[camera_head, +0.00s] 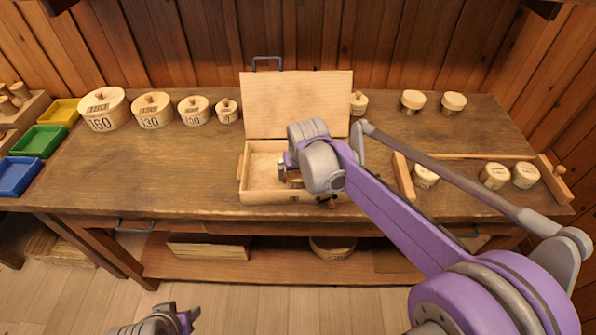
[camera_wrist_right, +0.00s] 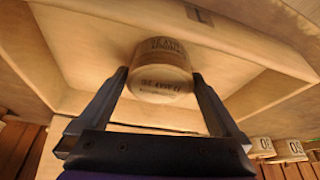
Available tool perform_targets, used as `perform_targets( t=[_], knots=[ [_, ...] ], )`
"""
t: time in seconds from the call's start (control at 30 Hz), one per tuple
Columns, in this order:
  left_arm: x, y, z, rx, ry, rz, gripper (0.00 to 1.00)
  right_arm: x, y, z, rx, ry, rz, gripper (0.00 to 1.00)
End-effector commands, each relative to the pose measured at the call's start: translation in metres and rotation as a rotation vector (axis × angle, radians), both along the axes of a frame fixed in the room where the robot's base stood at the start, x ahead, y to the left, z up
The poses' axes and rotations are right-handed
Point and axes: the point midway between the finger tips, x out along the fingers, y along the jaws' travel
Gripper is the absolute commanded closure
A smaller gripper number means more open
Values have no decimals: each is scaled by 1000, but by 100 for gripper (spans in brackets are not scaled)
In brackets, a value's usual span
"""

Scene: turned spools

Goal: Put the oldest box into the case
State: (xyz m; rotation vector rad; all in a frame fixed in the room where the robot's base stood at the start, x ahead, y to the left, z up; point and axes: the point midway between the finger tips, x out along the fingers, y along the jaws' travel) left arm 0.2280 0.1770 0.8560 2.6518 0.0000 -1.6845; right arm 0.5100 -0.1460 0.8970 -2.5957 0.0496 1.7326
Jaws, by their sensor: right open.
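The case (camera_head: 245,190) is a pale wooden box in the middle of the bench, its lid raised at the back. My right gripper (camera_head: 300,182) is over its right half and hides part of the inside. A small round wooden box (camera_wrist_right: 160,72) with dark print is inside the case, between the open fingers of my right gripper (camera_wrist_right: 158,88) in the right wrist view. Its print is too small to read surely. My left gripper (camera_head: 178,320) is low at the bottom left, apart from the bench.
Numbered round boxes (camera_head: 104,110) stand in a row at the back left. Yellow, green (camera_head: 38,141) and blue trays lie at the left. A wooden bar (camera_head: 403,177) and round boxes (camera_head: 425,177) (camera_head: 494,176) are right of the case. The bench's left middle is clear.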

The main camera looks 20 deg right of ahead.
Motion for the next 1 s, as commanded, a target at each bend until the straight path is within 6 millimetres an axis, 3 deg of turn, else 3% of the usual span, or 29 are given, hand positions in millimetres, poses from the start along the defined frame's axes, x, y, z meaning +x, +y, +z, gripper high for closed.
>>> perform_targets(
  t=[0.17, 0.6, 0.8, 0.93, 1.0],
  knots=[
    [0, 0, 4, 0, -1, 0, 50, -5, 0, 16, 0, 0, 0, 0],
    [2, 0, 13, 0, -4, 0, 50, -39, 2, 97, 1, 0, 1, 0],
    [2, 0, 15, 0, -5, 0, 50, -45, 2, 112, 1, 1, 0, 0],
    [2, 0, 14, 0, -5, 0, 50, -50, 1, 113, 1, 0, 1, 0],
    [2, 0, 14, 0, -5, 0, 50, -62, -2, 109, 0, -2, 2, 0]
  ],
)
